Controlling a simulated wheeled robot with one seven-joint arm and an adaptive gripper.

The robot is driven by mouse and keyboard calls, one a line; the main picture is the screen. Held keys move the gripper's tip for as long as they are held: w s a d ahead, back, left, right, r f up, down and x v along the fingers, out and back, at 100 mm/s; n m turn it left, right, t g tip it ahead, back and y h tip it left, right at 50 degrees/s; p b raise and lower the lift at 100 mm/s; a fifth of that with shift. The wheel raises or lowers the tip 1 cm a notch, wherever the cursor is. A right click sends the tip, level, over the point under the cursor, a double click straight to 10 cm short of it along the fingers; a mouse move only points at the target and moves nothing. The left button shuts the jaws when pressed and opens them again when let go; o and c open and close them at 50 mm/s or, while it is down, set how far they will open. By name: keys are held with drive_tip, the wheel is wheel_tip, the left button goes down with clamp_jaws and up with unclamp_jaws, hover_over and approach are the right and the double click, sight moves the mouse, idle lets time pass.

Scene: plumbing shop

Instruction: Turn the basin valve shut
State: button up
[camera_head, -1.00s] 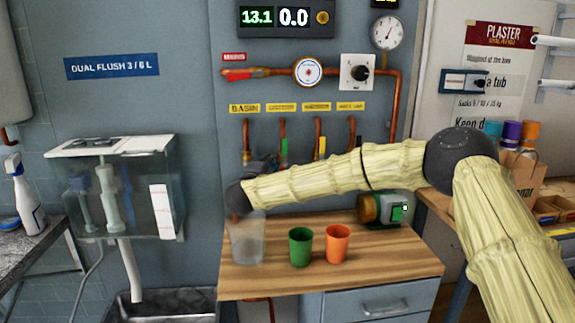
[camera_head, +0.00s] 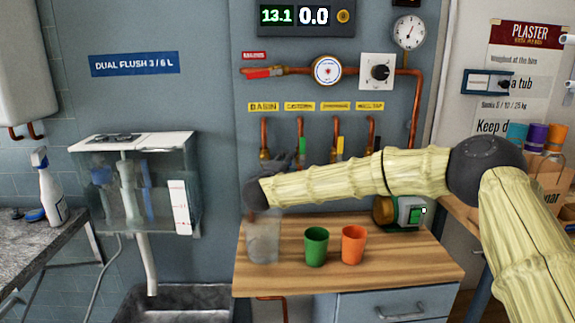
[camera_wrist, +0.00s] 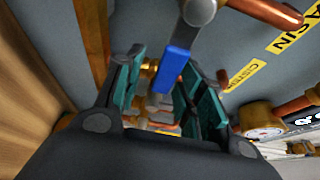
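The basin valve has a brass body (camera_head: 264,154) on the copper pipe under the yellow BASIN label. In the wrist view its blue lever (camera_wrist: 178,62) hangs from a round grey hub and reaches in between the fingers. My gripper (camera_wrist: 165,80) is open, with one teal-padded finger on each side of the lever and gaps visible. In the head view my gripper (camera_head: 284,163) is a dark shape just right of the basin valve, partly hidden by my wrist. The blue lever cannot be made out there.
Other valves hang in a row to the right, including one under the cistern label (camera_head: 300,106). Below, a clear cup (camera_head: 263,240), a green cup (camera_head: 316,246) and an orange cup (camera_head: 353,245) stand on the wooden counter (camera_head: 420,262). A green-faced device (camera_head: 411,210) stands behind them.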

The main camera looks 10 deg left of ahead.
drive_tip(key=shift+s+a, duration=0.1)
drive_tip(key=shift+s, duration=0.05)
drive_tip(key=s+a, duration=0.2)
drive_tip(key=s, duration=0.9)
drive_tip(key=shift+s, duration=0.3)
drive_tip(key=shift+a, duration=0.1)
